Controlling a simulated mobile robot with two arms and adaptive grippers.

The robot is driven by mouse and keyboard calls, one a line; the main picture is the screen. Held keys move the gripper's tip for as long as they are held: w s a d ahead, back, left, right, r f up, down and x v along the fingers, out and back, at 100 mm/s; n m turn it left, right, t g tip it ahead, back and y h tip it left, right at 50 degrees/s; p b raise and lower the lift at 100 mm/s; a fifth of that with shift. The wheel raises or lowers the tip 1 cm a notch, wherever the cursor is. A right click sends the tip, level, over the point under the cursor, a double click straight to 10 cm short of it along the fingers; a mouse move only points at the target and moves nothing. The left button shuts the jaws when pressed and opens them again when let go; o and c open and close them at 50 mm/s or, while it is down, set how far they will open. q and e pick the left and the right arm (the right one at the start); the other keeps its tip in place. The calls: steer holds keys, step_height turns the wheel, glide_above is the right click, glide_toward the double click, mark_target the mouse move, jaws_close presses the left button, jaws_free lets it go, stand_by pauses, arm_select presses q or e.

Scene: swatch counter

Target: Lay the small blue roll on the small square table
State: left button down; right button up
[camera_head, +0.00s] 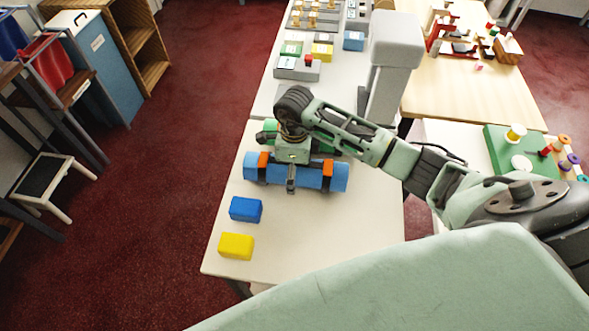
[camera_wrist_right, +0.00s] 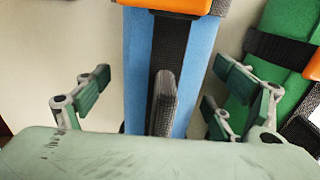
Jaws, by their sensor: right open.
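A blue roll (camera_head: 335,179) with orange buckles and dark straps lies crosswise on a white table (camera_head: 300,225). My right gripper (camera_head: 292,172) is over the middle of it. In the right wrist view the gripper (camera_wrist_right: 160,85) is open, with fingers on either side of the blue roll (camera_wrist_right: 203,45) and a grey handle or strap end between them. I cannot tell whether they touch it. A green roll (camera_head: 270,127) lies just behind, partly hidden by my arm; it also shows in the wrist view (camera_wrist_right: 290,30). I cannot tell which surface is the small square table. My left gripper is out of view.
A blue block (camera_head: 246,209) and a yellow block (camera_head: 237,245) stand on the white table's near left. A dark-topped stool (camera_head: 42,177) stands at far left. Right of my arm, a green board (camera_head: 500,150) holds pegs. Red carpet (camera_head: 150,230) is open at left.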

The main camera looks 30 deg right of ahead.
steer(key=shift+r, duration=0.25)
step_height(320, 180, up, 10)
steer(key=b, duration=0.3)
steer(key=shift+w+r, duration=0.1)
steer(key=shift+r, duration=0.8)
